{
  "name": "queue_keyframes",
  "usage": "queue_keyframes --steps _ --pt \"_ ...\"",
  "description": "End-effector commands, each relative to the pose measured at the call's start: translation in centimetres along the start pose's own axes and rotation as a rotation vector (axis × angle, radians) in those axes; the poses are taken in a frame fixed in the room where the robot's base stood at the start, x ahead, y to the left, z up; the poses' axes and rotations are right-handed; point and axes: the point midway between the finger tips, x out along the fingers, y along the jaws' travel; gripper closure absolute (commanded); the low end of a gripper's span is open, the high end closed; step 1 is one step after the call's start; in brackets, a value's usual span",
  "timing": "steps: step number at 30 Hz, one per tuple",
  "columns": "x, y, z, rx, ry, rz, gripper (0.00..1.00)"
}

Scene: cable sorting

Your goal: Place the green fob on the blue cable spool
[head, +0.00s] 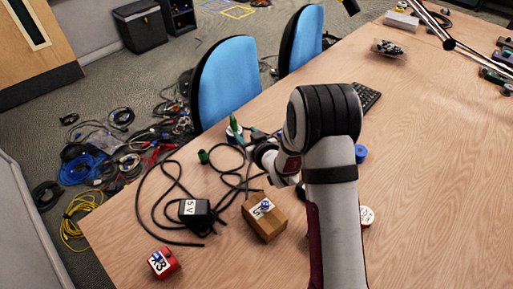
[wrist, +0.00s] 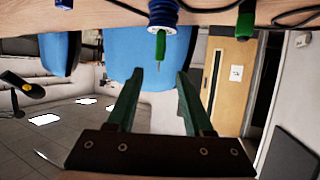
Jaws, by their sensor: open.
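The green fob (head: 235,121) stands upright on a spool with a white flange (head: 229,131) near the chair-side table edge. In the wrist view, which is upside down, the fob (wrist: 161,45) rises from the white flange of this blue-wound spool (wrist: 163,12). My gripper (wrist: 159,74) is open and empty, its two green fingers pointing toward the fob. The fob lies between the finger lines, just beyond the tips, without visible contact. In the head view my gripper (head: 250,137) is right beside the spool, partly hidden by my wrist.
A dark green cylinder (head: 203,156) stands left of the spool among black cables. A power adapter (head: 194,213), cardboard box (head: 264,217) and red box (head: 163,262) lie nearer. Another blue round item (head: 361,154) is right of my arm. Blue chairs (head: 225,82) stand behind the edge.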

Motion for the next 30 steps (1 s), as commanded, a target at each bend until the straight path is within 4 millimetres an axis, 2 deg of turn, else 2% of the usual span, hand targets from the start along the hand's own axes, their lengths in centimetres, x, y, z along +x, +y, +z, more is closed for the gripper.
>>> queue_keyframes --steps 5,8,9,11,12,13,15,18,19,21,24,30 --pt "-1.0 0.8 -0.7 0.020 -0.037 0.033 0.48" --pt "-5.1 3.2 -1.9 0.106 -0.191 0.149 0.48" --pt "-8.2 4.0 -2.0 0.164 -0.286 0.208 0.48" --pt "-13.7 4.2 -1.5 0.267 -0.440 0.286 0.48" --pt "-17.7 3.7 -0.8 0.341 -0.541 0.328 0.48" --pt "-20.8 3.0 -0.2 0.399 -0.616 0.353 0.48" --pt "-27.5 0.6 1.4 0.532 -0.777 0.387 0.48" --pt "-35.0 -3.7 3.3 0.698 -0.956 0.395 0.48" --pt "-36.7 -4.9 3.8 0.739 -0.997 0.391 0.48" --pt "-39.4 -7.0 4.4 0.810 -1.068 0.381 0.48" --pt "-41.2 -8.5 4.8 0.859 -1.117 0.371 0.48" --pt "-41.4 -8.7 4.9 0.867 -1.126 0.369 0.48"
